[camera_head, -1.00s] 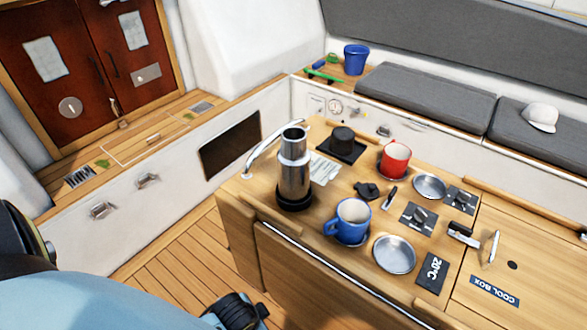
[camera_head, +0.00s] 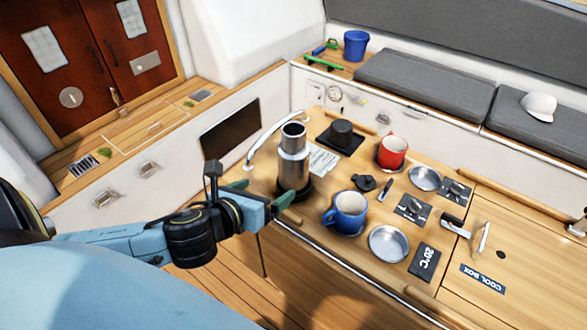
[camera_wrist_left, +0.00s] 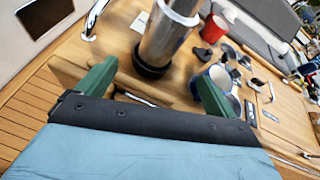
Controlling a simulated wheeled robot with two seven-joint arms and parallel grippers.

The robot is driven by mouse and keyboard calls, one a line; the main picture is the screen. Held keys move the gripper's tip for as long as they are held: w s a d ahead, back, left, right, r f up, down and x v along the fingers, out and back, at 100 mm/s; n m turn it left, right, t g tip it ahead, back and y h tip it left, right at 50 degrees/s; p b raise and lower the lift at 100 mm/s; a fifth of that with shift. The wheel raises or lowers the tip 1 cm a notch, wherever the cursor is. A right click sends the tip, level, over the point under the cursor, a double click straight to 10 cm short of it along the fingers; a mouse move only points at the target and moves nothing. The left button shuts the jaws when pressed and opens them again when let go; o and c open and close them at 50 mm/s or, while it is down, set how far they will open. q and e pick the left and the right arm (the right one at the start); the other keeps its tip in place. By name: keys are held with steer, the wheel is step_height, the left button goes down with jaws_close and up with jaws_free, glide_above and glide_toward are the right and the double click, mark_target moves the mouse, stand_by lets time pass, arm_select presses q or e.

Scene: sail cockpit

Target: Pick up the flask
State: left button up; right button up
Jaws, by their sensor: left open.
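The flask (camera_head: 293,163) is a silver metal cylinder standing upright in a black base on the wooden counter. In the left wrist view the flask (camera_wrist_left: 164,38) stands beyond and between the fingers. My left gripper (camera_head: 262,193) is open and empty, with green fingers, just left of the flask in the head view. The left gripper (camera_wrist_left: 152,85) shows both fingers spread apart in the wrist view. The flask does not appear to be held. My right gripper is not in view.
A blue mug (camera_head: 346,214) stands close to the right of the flask. A red mug (camera_head: 392,152), a black lid-like item (camera_head: 364,183) and a metal dish (camera_head: 389,243) are also on the counter. A curved metal rail (camera_head: 275,136) is behind the flask. A wooden edge rail runs along the front.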

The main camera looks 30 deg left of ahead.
mark_target(288, 173)
arm_select(q)
steer(key=w+m, duration=0.1)
steer(key=w, duration=0.1)
steer(key=w+f, duration=0.1)
steer(key=w, duration=0.2)
steer(key=w+f+m, duration=0.1)
steer(key=w, duration=0.2)
steer(key=shift+d+f+m+t, duration=0.1)
steer(key=shift+m+t, duration=0.2)
steer(key=shift+a+x, duration=0.15)
steer(key=shift+x, duration=1.2)
steer(key=shift+a+x, duration=0.15)
steer(key=shift+x, duration=1.15)
steer(key=c, duration=1.4)
